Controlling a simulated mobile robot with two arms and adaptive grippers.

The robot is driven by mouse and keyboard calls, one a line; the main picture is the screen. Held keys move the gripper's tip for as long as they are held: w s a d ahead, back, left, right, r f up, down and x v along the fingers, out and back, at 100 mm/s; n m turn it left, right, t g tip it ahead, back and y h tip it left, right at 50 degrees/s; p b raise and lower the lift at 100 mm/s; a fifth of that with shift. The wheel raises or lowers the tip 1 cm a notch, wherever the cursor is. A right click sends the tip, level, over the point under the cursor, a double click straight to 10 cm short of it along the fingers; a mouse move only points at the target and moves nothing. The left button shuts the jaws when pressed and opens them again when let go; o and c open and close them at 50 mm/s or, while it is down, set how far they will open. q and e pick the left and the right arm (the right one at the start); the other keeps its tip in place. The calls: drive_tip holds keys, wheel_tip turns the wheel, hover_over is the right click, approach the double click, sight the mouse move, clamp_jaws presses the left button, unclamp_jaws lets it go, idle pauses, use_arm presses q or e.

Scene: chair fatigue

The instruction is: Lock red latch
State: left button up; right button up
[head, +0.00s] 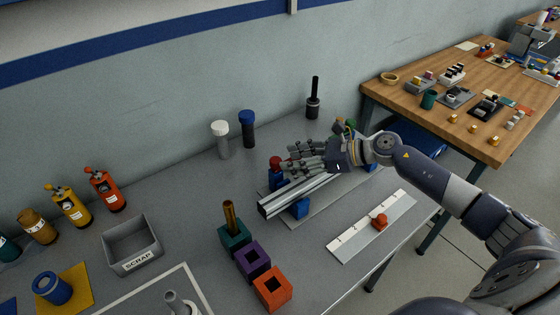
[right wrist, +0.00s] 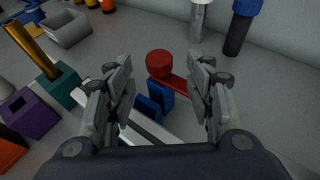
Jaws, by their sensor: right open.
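The red latch (right wrist: 160,64) shows in the right wrist view as a round red knob with a red bar running off to the right, by blue blocks (right wrist: 148,108). In the head view its red knob (head: 275,161) stands above a blue block at the left end of the fixture. A silver rail (head: 290,195) lies in front of it. My right gripper (head: 289,155) is open, and its fingers reach toward the knob from the right. In the wrist view the knob sits between the two spread fingers, a little beyond the tips. My left gripper is not in view.
A white-capped bottle (head: 221,140) and a blue-capped bottle (head: 247,130) stand behind the latch. Teal (head: 234,239), purple and orange (head: 272,287) blocks stand in front to the left. A white ruled strip (head: 350,240) with a red slider lies at the right front. A scrap bin (head: 132,245) is further left.

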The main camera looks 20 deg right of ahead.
drive_tip(key=v, duration=0.4)
drive_tip(key=shift+s+d, duration=0.2)
drive_tip(key=shift+s, duration=0.05)
drive_tip(key=shift+s+d+r, duration=0.45)
